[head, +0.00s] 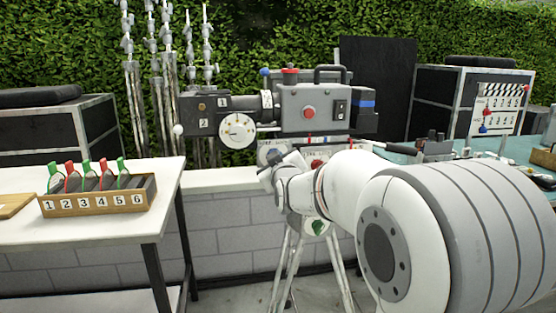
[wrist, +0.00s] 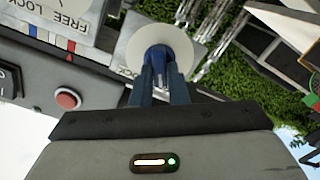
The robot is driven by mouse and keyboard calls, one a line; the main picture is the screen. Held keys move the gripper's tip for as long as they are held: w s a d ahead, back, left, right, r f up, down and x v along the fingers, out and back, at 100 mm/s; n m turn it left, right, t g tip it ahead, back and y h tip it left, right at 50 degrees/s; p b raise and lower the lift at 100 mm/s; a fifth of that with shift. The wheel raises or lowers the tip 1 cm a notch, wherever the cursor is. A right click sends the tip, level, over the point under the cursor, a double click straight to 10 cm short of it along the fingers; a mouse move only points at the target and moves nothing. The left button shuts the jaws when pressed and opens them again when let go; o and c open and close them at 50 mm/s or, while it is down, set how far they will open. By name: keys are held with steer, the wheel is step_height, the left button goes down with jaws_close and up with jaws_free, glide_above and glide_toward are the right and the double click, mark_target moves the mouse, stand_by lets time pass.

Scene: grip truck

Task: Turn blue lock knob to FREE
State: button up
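The blue lock knob (wrist: 158,53) shows in the wrist view, in front of a round white disc (wrist: 133,42). My gripper (wrist: 160,68) reaches up to it, one dark blue finger on each side. The fingers stand close together and appear shut on the knob; their tips partly hide it. Printed FREE and LOCK lettering (wrist: 72,20) shows on the pale plate at the upper left. More lettering beside the disc is partly covered. In the head view my gripper (head: 277,163) is at the tripod head, just below the film camera (head: 310,108), and the knob is hidden there.
A red button (wrist: 67,98) is on the film camera's side, left of my fingers in the wrist view. The tripod (head: 285,265) stands under the camera. A white table (head: 90,218) with a numbered wooden box (head: 97,204) is at the left.

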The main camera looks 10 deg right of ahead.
steer(key=o, duration=0.4)
steer(key=shift+s, duration=0.1)
steer(key=s, duration=0.7)
steer(key=shift+s, duration=0.3)
steer(key=s+d+m+g+p, duration=0.1)
steer(key=s+m+g+p, duration=0.5)
steer(key=s+g+p, duration=0.9)
steer(key=s+p, duration=0.5)
steer(key=s, duration=0.9)
steer(key=shift+s, duration=0.3)
